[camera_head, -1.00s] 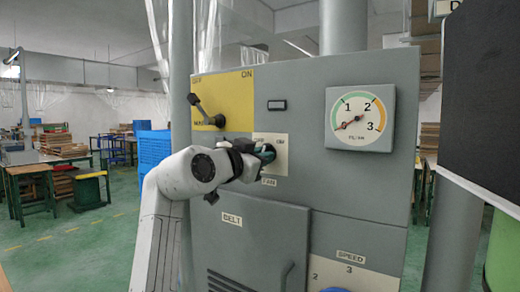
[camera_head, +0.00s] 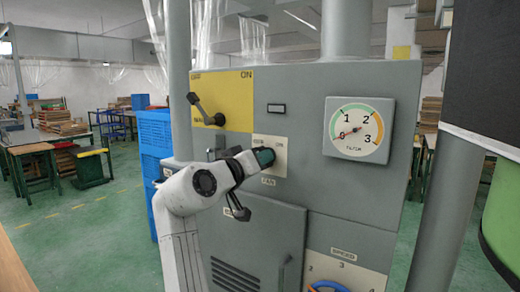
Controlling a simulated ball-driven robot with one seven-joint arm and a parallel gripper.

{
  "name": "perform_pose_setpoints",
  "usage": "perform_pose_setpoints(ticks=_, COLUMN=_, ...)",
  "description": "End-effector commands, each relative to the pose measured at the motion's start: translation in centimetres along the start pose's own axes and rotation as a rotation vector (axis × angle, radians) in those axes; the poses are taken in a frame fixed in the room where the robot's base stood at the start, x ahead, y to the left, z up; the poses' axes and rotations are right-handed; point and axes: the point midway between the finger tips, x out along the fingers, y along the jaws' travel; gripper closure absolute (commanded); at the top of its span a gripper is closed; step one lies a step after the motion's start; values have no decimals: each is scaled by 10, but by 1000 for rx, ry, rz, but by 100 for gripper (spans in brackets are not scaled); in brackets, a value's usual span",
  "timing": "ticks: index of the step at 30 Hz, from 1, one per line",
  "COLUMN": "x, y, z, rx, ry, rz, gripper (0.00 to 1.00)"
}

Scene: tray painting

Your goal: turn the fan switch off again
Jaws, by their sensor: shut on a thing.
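The fan switch plate (camera_head: 281,167) is a cream panel on the grey cabinet, with a FAN label below it and an ON mark at its upper right. My gripper (camera_head: 256,159) is at the plate from the left, shut on the fan switch (camera_head: 266,157), a teal-and-dark knob. The fingers hide most of the knob, so I cannot tell which way it points. The round gauge (camera_head: 358,130) to the right has its red needle at the low end, near 0.
A black lever (camera_head: 205,110) sits on a yellow panel (camera_head: 236,92) at upper left. The BELT door (camera_head: 262,235) is below, with a SPEED dial (camera_head: 328,287) at lower right. Blue crates (camera_head: 155,140) stand left of the cabinet. A dark panel and green drum (camera_head: 500,215) are at the right.

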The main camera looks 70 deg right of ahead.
Motion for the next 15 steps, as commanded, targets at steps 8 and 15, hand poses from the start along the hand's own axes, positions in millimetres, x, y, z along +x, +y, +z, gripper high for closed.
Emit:
perform_pose_setpoints(ticks=8, x=2, y=1, z=-4, rx=-159, ry=4, rz=-1, gripper=100)
perform_pose_setpoints(ticks=15, x=1, y=0, z=-2, rx=-224, ry=5, rz=-1, gripper=100)
